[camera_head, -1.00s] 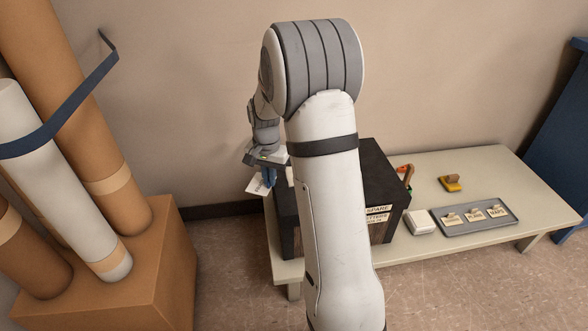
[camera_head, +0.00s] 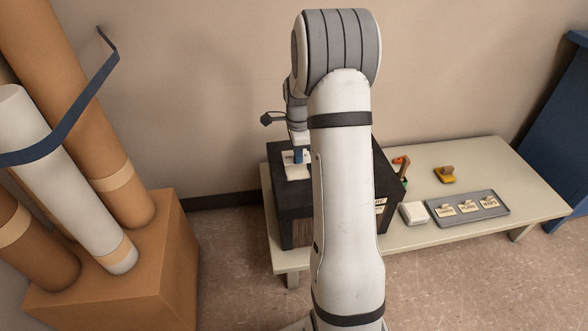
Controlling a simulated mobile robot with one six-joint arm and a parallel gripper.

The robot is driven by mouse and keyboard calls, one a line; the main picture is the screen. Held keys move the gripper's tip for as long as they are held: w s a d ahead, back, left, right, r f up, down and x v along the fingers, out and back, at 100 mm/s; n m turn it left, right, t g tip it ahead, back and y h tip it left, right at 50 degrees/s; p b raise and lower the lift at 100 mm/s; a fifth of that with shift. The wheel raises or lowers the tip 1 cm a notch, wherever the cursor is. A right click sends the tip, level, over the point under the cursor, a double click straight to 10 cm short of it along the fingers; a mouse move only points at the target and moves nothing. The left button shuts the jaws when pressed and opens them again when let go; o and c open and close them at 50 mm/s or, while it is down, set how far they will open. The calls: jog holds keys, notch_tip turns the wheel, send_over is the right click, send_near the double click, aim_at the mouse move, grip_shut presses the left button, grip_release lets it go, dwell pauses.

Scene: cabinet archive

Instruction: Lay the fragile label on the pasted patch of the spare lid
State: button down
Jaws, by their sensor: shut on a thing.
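My gripper (camera_head: 298,156) is over the left part of the black box's top, shut on a white label (camera_head: 295,168) with dark print too small to read. The label is at or just above the lid (camera_head: 288,196); I cannot tell whether it touches. The pasted patch does not show clearly. My arm hides the middle of the box and much of its front.
The box stands on a pale bench (camera_head: 478,165). Cardboard tubes (camera_head: 113,180) stand at the left.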

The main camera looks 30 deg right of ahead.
jog(key=shift+f+b, duration=0.7)
jog(key=shift+f, duration=1.6)
jog(key=shift+f, duration=0.15)
jog(key=c, duration=1.6)
grip_release()
